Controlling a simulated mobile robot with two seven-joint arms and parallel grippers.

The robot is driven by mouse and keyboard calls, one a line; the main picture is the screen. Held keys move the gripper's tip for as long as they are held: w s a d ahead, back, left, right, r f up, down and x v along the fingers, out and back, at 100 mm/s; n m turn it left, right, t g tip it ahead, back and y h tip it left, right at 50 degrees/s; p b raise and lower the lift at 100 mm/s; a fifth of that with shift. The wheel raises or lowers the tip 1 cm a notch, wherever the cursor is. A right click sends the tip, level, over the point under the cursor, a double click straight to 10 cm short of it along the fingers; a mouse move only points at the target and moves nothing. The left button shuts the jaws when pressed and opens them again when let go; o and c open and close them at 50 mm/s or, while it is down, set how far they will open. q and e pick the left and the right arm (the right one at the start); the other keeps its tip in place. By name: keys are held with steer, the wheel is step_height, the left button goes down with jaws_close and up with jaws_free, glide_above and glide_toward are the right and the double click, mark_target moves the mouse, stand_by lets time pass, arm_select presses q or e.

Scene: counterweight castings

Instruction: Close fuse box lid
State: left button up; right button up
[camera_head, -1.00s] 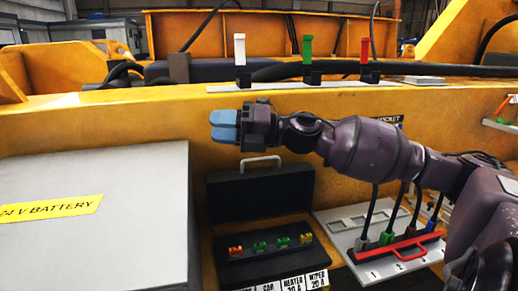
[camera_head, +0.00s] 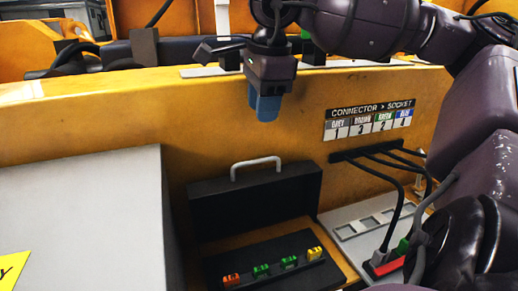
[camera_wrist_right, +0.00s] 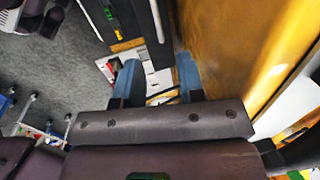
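The black fuse box (camera_head: 272,262) sits on a yellow ledge, with a row of orange, green and yellow fuses inside. Its lid (camera_head: 255,198) is open and stands upright near the yellow wall, with a pale handle (camera_head: 257,166) on its upper edge. My right gripper (camera_head: 265,107) points down above the lid and handle, apart from them in the head view. In the right wrist view its two blue fingers (camera_wrist_right: 159,78) are spread with nothing held between them. Part of the box (camera_wrist_right: 122,18) shows at the top there. My left gripper is in neither view.
A large grey battery box (camera_head: 80,215) stands left of the fuse box. To the right is a pale panel (camera_head: 362,225) with black cables and a red bar (camera_head: 385,266). A connector chart (camera_head: 369,118) is on the yellow wall (camera_head: 130,125).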

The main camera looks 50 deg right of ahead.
mark_target(263, 161)
steer(key=f, duration=0.7)
steer(key=w+d+f+b, duration=0.1)
steer(key=f, duration=0.2)
steer(key=shift+f, duration=0.35)
jaws_close()
